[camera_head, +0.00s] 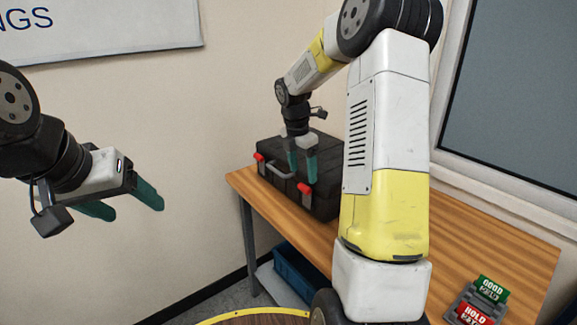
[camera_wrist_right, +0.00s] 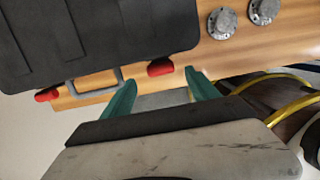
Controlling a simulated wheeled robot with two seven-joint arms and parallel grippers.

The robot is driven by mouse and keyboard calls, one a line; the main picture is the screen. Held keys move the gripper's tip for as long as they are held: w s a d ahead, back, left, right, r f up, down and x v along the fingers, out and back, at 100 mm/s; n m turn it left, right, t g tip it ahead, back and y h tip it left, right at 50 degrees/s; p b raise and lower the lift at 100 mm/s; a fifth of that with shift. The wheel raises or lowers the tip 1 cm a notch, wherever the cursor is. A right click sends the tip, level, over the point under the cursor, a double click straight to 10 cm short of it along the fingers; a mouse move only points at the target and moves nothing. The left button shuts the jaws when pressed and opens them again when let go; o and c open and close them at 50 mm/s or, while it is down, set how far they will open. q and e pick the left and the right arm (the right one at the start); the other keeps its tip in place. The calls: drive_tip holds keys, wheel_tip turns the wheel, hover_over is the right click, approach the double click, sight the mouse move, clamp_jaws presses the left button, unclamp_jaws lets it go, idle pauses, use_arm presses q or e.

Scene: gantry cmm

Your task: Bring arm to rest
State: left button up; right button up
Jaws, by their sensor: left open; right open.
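My right gripper (camera_head: 302,174) is in front of the black case (camera_head: 326,200) in the head view, fingers pointing down, open and empty. In the right wrist view its two green fingers (camera_wrist_right: 160,78) are apart with nothing between them; the case (camera_wrist_right: 130,35) with its grey handle and red latches lies beyond them. Whether the fingers touch the case cannot be told. My left gripper (camera_head: 132,207) is at the left of the head view, open and empty, in front of the bare wall. My right arm hides part of the table.
The case stands on a wooden table (camera_head: 460,230) along the wall. Green and red signs (camera_head: 490,289) stand at its right end. A blue bin (camera_head: 292,272) is under the table. Two round metal parts (camera_wrist_right: 222,22) lie beside the case in the wrist view. Space around my left gripper is clear.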

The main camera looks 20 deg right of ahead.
drive_tip(key=shift+r, duration=0.1)
drive_tip(key=s+a+r+m+t, duration=0.2)
drive_tip(key=s+a+r+m, duration=0.1)
drive_tip(key=s+r+m, duration=0.4)
drive_tip(key=s+a+r+m+t+y, duration=0.1)
drive_tip(key=s+a+r+m+y, duration=0.1)
drive_tip(key=s+m, duration=0.5)
drive_tip(key=s+a+r+m+t+y, duration=0.1)
drive_tip(key=s+a+r+m, duration=0.3)
drive_tip(key=s+m, duration=0.4)
drive_tip(key=s+a+t, duration=0.1)
drive_tip(key=s, duration=0.4)
drive_tip(key=shift+r+t+y, duration=0.3)
drive_tip(key=shift+r+y, duration=0.05)
drive_tip(key=shift+y, duration=0.05)
